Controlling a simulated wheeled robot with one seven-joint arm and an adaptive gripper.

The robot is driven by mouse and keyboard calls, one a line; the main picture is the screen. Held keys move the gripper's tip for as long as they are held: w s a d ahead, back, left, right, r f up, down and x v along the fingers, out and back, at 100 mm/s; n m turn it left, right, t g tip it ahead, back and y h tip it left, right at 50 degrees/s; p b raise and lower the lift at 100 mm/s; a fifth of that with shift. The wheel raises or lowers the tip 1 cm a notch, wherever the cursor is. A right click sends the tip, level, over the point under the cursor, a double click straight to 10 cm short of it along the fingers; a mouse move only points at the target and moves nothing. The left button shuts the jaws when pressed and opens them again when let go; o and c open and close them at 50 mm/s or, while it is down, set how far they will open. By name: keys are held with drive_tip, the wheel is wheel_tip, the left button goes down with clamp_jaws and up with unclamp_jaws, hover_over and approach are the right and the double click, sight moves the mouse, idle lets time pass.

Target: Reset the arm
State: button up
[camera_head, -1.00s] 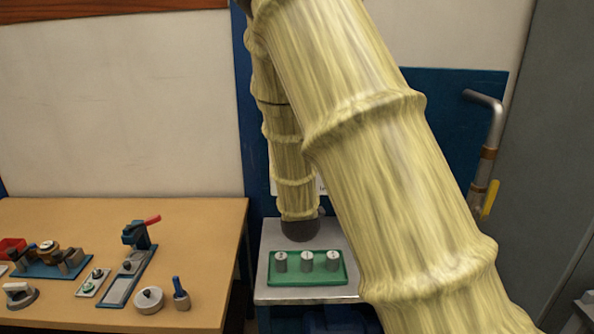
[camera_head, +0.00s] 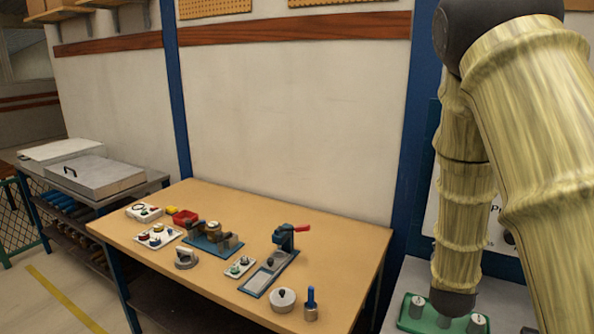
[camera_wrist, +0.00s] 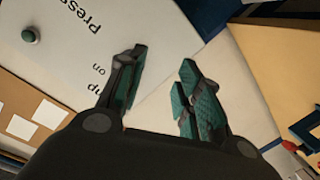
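My arm, in a pale yellow ribbed cover, fills the right side of the head view and hangs down over a grey side table. In the head view its dark lower end is just above a green tray (camera_head: 408,322); my fingers are hidden there. In the wrist view my gripper (camera_wrist: 165,75) is open, with two teal-padded fingers apart and nothing between them. Grey cylinders (camera_head: 477,322) stand in the green tray, partly hidden by the arm.
A wooden workbench (camera_head: 340,240) left of the arm holds a red-handled clamp press (camera_head: 285,240), a round lidded pot (camera_head: 283,299), a blue-handled tool (camera_head: 311,302) and several small parts. A white sign (camera_wrist: 75,45) with printed words shows in the wrist view. A metal case (camera_head: 98,178) lies further left.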

drive_tip(key=s+a+f+g+y, duration=0.25)
drive_tip(key=s+f, duration=0.25)
drive_tip(key=f, duration=0.5)
drive_tip(key=s+a+f+g+y, duration=0.15)
drive_tip(key=s+a+f, duration=0.3)
drive_tip(key=f, duration=0.55)
drive_tip(key=s+a+f+g+y, duration=0.1)
drive_tip(key=s+a+f+g, duration=0.3)
drive_tip(key=f, duration=0.6)
drive_tip(key=s+a+f+g+y, duration=0.1)
drive_tip(key=s+a+f+g, duration=0.1)
drive_tip(key=s+f, duration=0.3)
drive_tip(key=s+a+f+g+y, duration=0.1)
drive_tip(key=s+a+f, duration=0.3)
drive_tip(key=s, duration=1)
drive_tip(key=s+a+f+g+y, duration=0.1)
drive_tip(key=s+a+f+g, duration=0.2)
drive_tip(key=s+f, duration=0.3)
drive_tip(key=s, duration=0.3)
drive_tip(key=shift+s+a+f+m, duration=0.2)
drive_tip(key=shift+s+a+m, duration=0.1)
drive_tip(key=shift+s+a, duration=0.1)
